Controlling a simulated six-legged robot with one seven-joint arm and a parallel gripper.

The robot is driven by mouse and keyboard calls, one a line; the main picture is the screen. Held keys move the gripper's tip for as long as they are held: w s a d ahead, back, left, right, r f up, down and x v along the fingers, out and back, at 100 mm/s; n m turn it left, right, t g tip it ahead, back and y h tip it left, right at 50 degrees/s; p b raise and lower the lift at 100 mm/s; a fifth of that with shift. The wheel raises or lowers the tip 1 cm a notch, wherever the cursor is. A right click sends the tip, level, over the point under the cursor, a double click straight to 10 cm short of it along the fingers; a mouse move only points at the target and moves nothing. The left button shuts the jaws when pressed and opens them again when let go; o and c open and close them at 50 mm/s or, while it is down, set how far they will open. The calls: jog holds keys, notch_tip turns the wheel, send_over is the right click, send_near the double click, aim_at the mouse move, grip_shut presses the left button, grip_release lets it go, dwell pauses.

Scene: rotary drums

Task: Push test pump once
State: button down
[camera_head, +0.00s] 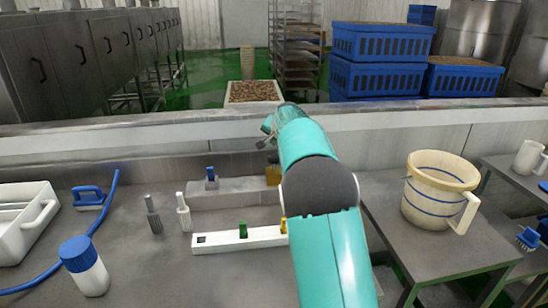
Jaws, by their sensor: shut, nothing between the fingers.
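My teal arm reaches forward over the grey bench, and my gripper (267,131) shows at its far end, small and partly hidden by the arm. It is shut and empty, above the back of the bench. I cannot tell for sure which thing is the test pump. A grey slim bottle (153,216) and a white slim bottle (184,212) with narrow tops stand upright left of the arm. A grey block (235,192) bears a small blue piece (211,177) and a yellow piece (273,175). The yellow piece is partly covered by the arm.
A white strip (220,240) with a green piece (243,230) lies in front of the block. A blue-capped bottle (85,267), blue brush (89,197), blue hose (100,221) and white tub (22,225) are at left. A cream bucket (438,190) stands on the right table.

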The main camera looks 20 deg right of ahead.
aim_at(274, 157)
jog(key=shift+f, duration=1.4)
jog(key=shift+f, duration=0.2)
dwell(0.8)
jog(key=shift+f, duration=0.25)
jog(key=shift+f, duration=1.5)
dwell(1.5)
jog(key=shift+r, duration=1.9)
jog(key=shift+r, duration=0.1)
jog(key=shift+r, duration=2.45)
